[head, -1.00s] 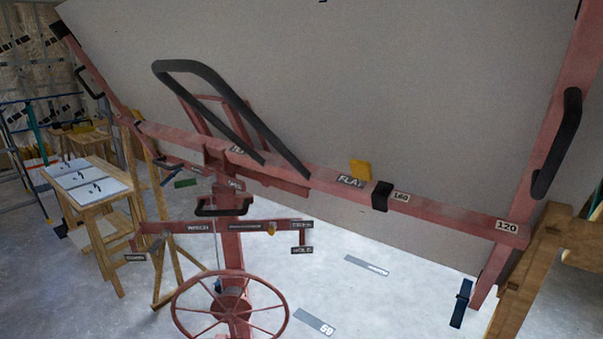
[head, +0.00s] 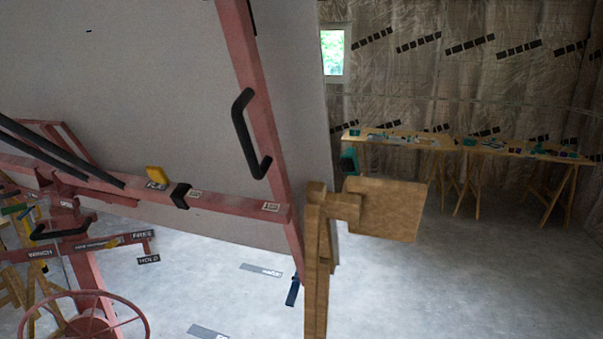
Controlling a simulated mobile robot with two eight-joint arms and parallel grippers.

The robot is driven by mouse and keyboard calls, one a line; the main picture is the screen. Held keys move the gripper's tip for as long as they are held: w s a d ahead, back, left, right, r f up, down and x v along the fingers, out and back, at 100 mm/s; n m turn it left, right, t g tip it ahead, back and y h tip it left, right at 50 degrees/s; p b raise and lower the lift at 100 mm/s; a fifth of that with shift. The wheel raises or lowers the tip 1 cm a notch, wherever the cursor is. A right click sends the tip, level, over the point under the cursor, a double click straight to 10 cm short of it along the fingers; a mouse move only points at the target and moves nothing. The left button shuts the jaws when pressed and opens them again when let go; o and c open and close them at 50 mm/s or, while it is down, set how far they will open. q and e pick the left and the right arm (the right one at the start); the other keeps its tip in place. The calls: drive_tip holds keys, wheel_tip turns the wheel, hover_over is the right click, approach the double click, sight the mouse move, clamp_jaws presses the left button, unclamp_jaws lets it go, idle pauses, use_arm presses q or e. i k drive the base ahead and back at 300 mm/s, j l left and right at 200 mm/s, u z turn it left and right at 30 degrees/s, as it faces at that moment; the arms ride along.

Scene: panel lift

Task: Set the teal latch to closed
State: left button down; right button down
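A small teal piece (head: 348,161) shows at the right edge of the big grey panel (head: 150,100), just above a wooden post (head: 318,270). It may be the teal latch, but it is partly hidden and too small to tell its position. The panel leans on a red lift frame (head: 235,203) with a black handle (head: 250,135) on its right upright. Neither of my grippers is in view.
A red handwheel (head: 85,318) and signed lever bars stand at the lower left. A wooden board (head: 385,210) juts right from the post. Two worktables (head: 400,139) (head: 525,151) with small items stand along the back wall. The floor at right is clear.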

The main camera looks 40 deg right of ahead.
sight(349, 162)
drive_tip(key=k+l+u, duration=0.15)
drive_tip(key=l, duration=0.3)
drive_tip(key=k+l+u, duration=0.2)
drive_tip(key=k+l, duration=0.2)
drive_tip(key=k+l+u, duration=0.1)
drive_tip(key=l, duration=0.25)
drive_tip(key=k+l+u, duration=0.1)
drive_tip(key=l, duration=0.3)
drive_tip(key=k+l+u, duration=0.1)
drive_tip(key=l, duration=0.25)
drive_tip(key=l+u, duration=0.25)
drive_tip(key=l, duration=1.35)
drive_tip(key=i+l, duration=0.1)
drive_tip(key=l, duration=0.4)
